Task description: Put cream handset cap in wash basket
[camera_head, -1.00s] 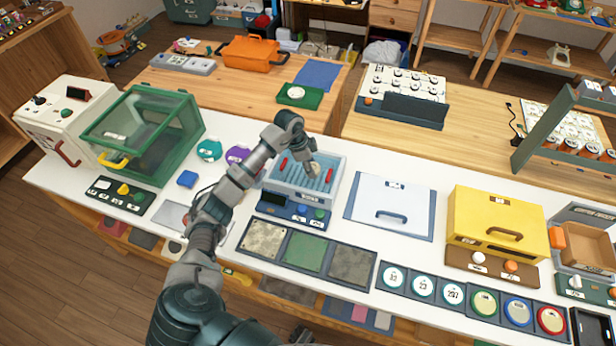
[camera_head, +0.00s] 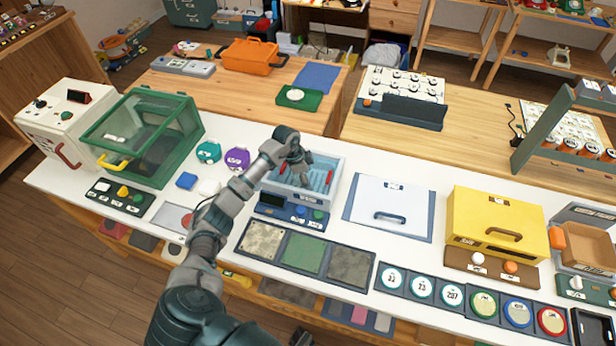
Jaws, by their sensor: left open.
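The wash basket (camera_head: 335,166) is a light blue tub with a blue slatted inside and red grips, set in a blue unit at the middle of the white counter. My left gripper (camera_head: 300,172) is over the basket, pointing down, with its fingers open. The cream handset cap cannot be made out for certain now; the gripper hides part of the basket's inside. A small whitish piece (camera_head: 208,187) lies on the counter left of my left forearm; I cannot tell whether it is a cap. My right gripper is not in view.
Teal (camera_head: 208,151) and purple (camera_head: 237,158) round pieces and a blue block (camera_head: 186,180) lie left of the basket. A green clear-sided box (camera_head: 150,135) stands further left. A white lidded panel (camera_head: 390,207) and a yellow box (camera_head: 495,225) are to the right.

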